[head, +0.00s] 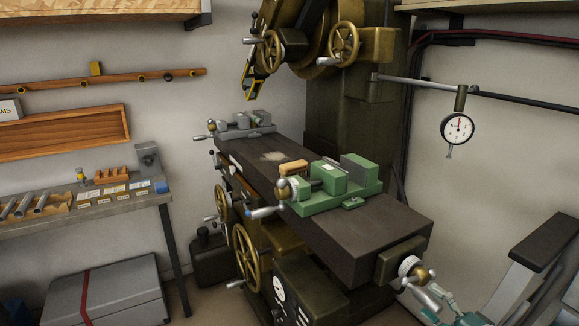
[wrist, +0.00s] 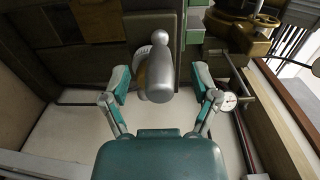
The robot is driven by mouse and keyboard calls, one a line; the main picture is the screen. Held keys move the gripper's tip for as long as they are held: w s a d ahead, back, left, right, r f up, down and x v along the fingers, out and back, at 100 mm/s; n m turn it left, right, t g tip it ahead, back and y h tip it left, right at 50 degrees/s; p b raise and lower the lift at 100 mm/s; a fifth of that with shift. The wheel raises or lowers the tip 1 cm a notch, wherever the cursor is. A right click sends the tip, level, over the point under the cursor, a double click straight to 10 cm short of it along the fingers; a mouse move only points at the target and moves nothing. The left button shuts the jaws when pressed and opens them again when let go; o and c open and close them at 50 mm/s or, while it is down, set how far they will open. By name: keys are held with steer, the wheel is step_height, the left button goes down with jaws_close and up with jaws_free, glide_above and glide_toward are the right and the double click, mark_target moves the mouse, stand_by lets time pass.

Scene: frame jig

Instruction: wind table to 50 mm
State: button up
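The machine's table (head: 390,228) is a long dark slab running from the back left to the front right. At its near right end sits a crank with a white graduated dial (head: 408,266), a brass hub and a grey handle (head: 427,299). In the wrist view, the handle (wrist: 160,82) points towards the camera, with part of the dial (wrist: 144,52) behind it. My gripper (wrist: 161,84) is open, its green and grey fingers on either side of the handle with gaps showing. In the head view, my gripper (head: 443,316) is low at the right, by the handle. The dial's reading is too small to make out.
A green vise (head: 330,188) and a grey vise (head: 243,126) stand on the table. A wooden-backed brush (head: 293,167) lies by the green vise. A dial gauge (head: 457,128) hangs from a rod. Brass handwheels (head: 246,257) are on the front. A bench (head: 85,206) stands left.

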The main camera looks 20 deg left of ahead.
steer(key=shift+d, duration=0.1)
stand_by(0.3)
steer(key=v, duration=0.7)
steer(key=shift+s, duration=0.2)
steer(key=shift+r, duration=0.1)
steer(key=s+a+f+n+g+h, duration=0.1)
steer(key=s+a+n+g+h, duration=0.2)
steer(key=s, duration=0.4)
steer(key=s+a+f+n+g+h, duration=0.1)
steer(key=s+a+n+g+h, duration=0.15)
steer(key=s+g, duration=0.35)
steer(key=s+d+r+n+t+h, duration=0.1)
steer(key=s+d+r+t+h, duration=0.1)
steer(key=d+h, duration=0.2)
steer(key=s+d+r+t+h, duration=0.2)
steer(key=d+h, duration=0.3)
steer(key=d, duration=0.1)
steer(key=shift+n, duration=0.35)
